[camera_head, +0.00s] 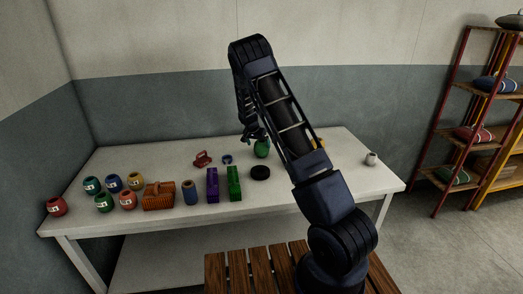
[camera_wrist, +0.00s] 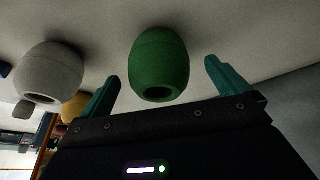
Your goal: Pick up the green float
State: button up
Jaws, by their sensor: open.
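The green float (camera_head: 261,148) is a rounded barrel shape standing toward the back of the white table (camera_head: 330,180). In the wrist view the float (camera_wrist: 160,58) shows large, with a dark hole in its end. My gripper (camera_wrist: 162,69) is open, its two teal fingers on either side of the float in the picture, with visible gaps. No finger is seen touching it. In the head view my gripper (camera_head: 253,136) is just above and left of the float, and my arm hides part of the table to the right.
A white float (camera_head: 371,158) stands at the right; a yellow float (camera_wrist: 74,107) is mostly behind my arm. Several labelled round floats (camera_head: 104,202), a wicker basket (camera_head: 158,196), purple (camera_head: 212,185) and green (camera_head: 234,183) blocks and a black disc (camera_head: 260,172) occupy the left and middle.

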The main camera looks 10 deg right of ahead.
jog(key=shift+x, duration=2.7)
jog(key=shift+d, duration=0.1)
jog(key=c, duration=1)
